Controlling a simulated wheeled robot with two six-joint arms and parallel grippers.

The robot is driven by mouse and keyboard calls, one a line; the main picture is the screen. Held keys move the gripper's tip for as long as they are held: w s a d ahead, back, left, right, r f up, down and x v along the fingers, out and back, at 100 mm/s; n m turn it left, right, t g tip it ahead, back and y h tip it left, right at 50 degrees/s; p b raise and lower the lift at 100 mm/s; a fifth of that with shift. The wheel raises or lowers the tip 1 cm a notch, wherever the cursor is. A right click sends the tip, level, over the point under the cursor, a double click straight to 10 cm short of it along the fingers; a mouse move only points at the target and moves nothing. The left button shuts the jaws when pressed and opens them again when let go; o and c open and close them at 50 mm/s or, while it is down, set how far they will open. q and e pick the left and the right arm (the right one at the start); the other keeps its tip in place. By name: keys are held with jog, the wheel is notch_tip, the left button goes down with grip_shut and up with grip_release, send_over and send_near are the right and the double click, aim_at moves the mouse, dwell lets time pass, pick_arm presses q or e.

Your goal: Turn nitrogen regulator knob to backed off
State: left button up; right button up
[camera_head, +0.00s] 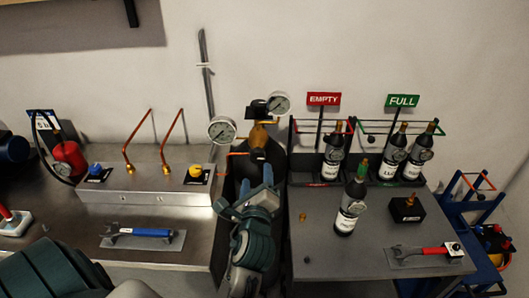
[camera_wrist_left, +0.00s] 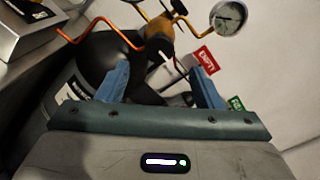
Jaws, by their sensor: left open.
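The regulator (camera_head: 259,136) is a brass body with two round white-faced gauges, one at left (camera_head: 222,130) and one at upper right (camera_head: 278,104). It sits on top of a dark gas cylinder (camera_head: 247,172) against the wall. A black part (camera_head: 256,109) shows at the top of the regulator; I cannot tell for certain that it is the knob, nor read its setting. My left gripper (camera_head: 246,188) is open and empty, in front of and below the regulator. In the left wrist view the regulator's brass body (camera_wrist_left: 156,26) appears beyond the open fingers (camera_wrist_left: 160,70). My right gripper is not in view.
A steel bench (camera_head: 160,262) with a blue-handled wrench (camera_head: 146,232) stands left. A dark table (camera_head: 325,264) at right holds labelled bottles (camera_head: 350,206), a black block (camera_head: 407,208) and a red-handled wrench (camera_head: 424,251). EMPTY (camera_head: 323,99) and FULL (camera_head: 402,101) signs stand behind.

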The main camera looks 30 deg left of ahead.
aim_at(257, 158)
pick_arm(q)
jog(key=p+x, duration=0.1)
jog(key=x, duration=0.8)
jog(key=shift+w+a+f+p, duration=0.1)
jog(key=shift+w+p, duration=0.2)
jog(key=shift+p, duration=0.1)
jog(key=c, duration=1)
jog(key=shift+o, duration=0.2)
